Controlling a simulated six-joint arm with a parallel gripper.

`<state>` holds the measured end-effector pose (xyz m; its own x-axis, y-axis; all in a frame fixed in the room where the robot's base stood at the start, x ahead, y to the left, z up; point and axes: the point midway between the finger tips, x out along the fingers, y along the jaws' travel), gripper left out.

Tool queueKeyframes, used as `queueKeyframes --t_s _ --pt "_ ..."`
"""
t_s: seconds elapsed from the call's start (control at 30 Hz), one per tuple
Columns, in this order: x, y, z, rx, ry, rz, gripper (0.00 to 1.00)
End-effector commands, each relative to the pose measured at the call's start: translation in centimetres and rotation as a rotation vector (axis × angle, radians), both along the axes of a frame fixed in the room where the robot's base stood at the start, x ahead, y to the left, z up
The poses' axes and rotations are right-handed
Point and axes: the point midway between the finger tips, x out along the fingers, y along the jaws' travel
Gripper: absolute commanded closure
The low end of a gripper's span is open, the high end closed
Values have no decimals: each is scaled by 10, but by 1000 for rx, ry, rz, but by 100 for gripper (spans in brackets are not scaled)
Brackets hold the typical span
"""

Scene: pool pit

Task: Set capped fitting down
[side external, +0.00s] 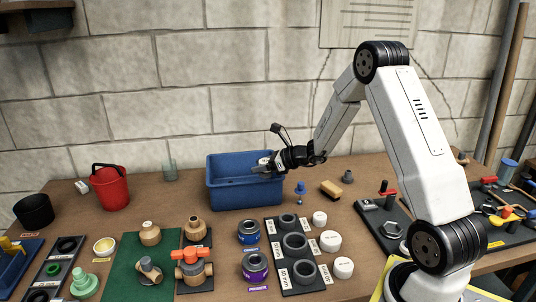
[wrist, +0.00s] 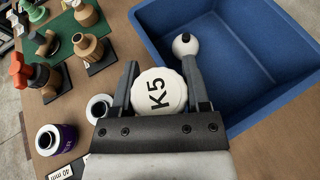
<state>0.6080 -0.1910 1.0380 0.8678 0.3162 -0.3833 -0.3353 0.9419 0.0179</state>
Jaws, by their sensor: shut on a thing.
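In the side external view my gripper (side external: 263,168) is at the right part of the blue bin (side external: 245,195), around rim height. In the wrist view the blue bin (wrist: 222,78) lies ahead and to the right of the fingers. A small white round piece with a dark centre (wrist: 186,44) shows at the right fingertip; I cannot tell what it belongs to.
A black board (side external: 301,284) with grey rings stands in front of the bin, with white caps (side external: 330,241) beside it. A red bucket (side external: 110,188) stands left.

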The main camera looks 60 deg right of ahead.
Motion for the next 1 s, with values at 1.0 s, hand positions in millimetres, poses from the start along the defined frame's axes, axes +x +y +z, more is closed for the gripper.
queueKeyframes --t_s 1.0 --pt "32 169 -11 -3 -2 -108 100"
